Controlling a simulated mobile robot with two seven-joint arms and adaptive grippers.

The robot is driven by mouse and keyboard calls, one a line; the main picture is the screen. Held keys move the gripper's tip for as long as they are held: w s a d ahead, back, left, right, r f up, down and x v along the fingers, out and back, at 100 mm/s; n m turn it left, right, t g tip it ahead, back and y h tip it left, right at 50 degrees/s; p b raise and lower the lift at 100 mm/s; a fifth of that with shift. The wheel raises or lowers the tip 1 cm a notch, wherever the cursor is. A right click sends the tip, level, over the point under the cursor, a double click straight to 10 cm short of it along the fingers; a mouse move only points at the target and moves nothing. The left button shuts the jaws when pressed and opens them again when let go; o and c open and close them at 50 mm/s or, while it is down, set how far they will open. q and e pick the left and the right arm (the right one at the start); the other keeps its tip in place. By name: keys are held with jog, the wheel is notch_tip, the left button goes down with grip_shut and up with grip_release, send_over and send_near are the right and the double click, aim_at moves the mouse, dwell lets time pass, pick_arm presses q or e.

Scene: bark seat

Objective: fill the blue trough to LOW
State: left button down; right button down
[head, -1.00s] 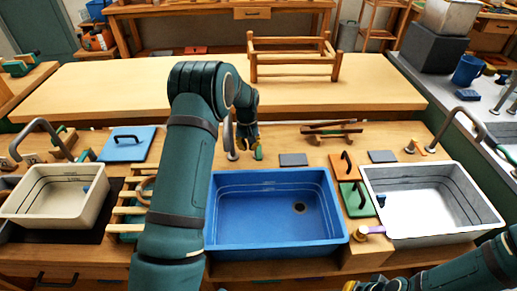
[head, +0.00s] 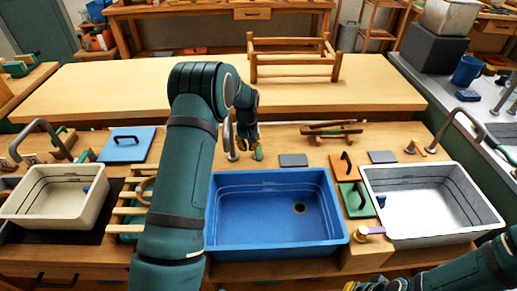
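The blue trough (head: 290,238) stands in the middle of the bench, with faint level lines on its inner wall. Its dark round drain (head: 298,208) looks uncovered, and I see no water in it. My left gripper (head: 257,146) is behind the trough's back rim, beside a grey tap post (head: 230,140) and a small green-ended handle (head: 258,154). Its fingers are small and partly hidden by my arm, so I cannot tell whether they hold the handle. My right gripper (head: 365,286) is at the bottom edge, mostly cut off.
A cream trough (head: 62,208) stands at left and a white trough (head: 432,228) at right, each with a grey tap. A blue lidded board (head: 128,146), a green block (head: 356,200) and a purple-ended knob (head: 372,231) are nearby. The wide tabletop behind is mostly clear.

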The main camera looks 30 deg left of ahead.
aim_at(257, 152)
pick_arm(q)
jog(key=shift+f, duration=0.15)
jog(key=shift+f+b, duration=1)
jog(key=shift+f, duration=0.55)
jog(key=shift+d, duration=0.1)
jog(key=shift+w+d, duration=0.45)
jog(key=shift+d, duration=0.2)
jog(key=shift+w+d, duration=0.45)
jog(key=shift+d, duration=0.15)
jog(key=shift+r+p, duration=1.4)
jog(key=shift+r, duration=0.7)
jog(key=shift+f, duration=0.1)
jog(key=w+d, duration=0.2)
jog(key=w, duration=0.6)
jog(key=shift+w+d, duration=0.2)
jog(key=shift+d, duration=0.2)
